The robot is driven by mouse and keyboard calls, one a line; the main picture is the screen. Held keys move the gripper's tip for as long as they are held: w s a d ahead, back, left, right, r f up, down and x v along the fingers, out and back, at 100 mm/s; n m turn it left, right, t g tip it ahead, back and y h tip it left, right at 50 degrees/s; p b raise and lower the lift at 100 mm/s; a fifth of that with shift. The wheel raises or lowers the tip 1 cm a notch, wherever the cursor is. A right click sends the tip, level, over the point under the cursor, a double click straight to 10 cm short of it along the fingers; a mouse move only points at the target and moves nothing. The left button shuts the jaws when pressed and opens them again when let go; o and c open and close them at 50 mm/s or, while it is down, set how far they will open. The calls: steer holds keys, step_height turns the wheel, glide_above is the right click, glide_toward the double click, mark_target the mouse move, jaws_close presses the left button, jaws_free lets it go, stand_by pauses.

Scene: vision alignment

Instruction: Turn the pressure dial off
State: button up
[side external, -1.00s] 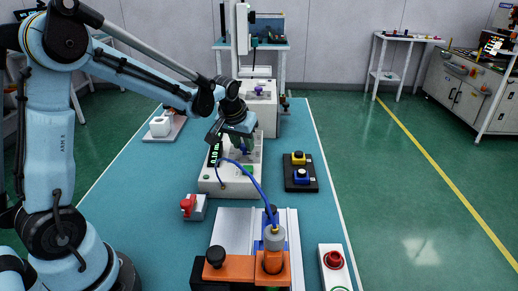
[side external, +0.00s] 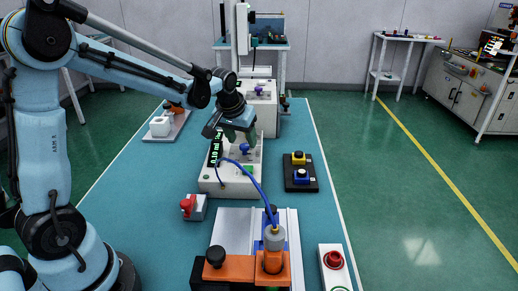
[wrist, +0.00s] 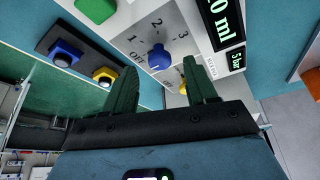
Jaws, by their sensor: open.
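The white dispenser box (side external: 225,189) stands on the blue table with a lit display (side external: 216,149) on it. In the wrist view, a blue dial knob (wrist: 158,58) sits on its panel by the marks OFF, 1, 2 and 3; I cannot tell which mark it points to. The knob also shows in the side view (side external: 245,149). A second, yellow knob (wrist: 184,87) is partly hidden by a finger. My gripper (wrist: 163,80) is open and empty, its green fingers either side of the blue knob in the picture, apparently above it. In the side view my gripper (side external: 238,138) hangs over the box.
A black block with yellow and blue buttons (side external: 299,185) is to the right. A small box with a red knob (side external: 193,207) is at the front left. A blue hose (side external: 259,188) runs from the box to an orange fixture (side external: 247,271). A red button box (side external: 333,261) is front right.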

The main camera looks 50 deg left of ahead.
steer(key=v, duration=1)
steer(key=shift+s, duration=0.1)
steer(key=s+d+f+m+t+h, duration=0.1)
steer(key=s+d+f+m+t, duration=0.2)
steer(key=s+d, duration=0.6)
steer(key=s+f+m, duration=0.1)
steer(key=s+f, duration=0.1)
steer(key=s, duration=0.1)
steer(key=shift+d+m+h, duration=0.25)
steer(key=shift+m+h, duration=0.05)
steer(key=shift+h, duration=0.1)
steer(key=shift+s, duration=0.1)
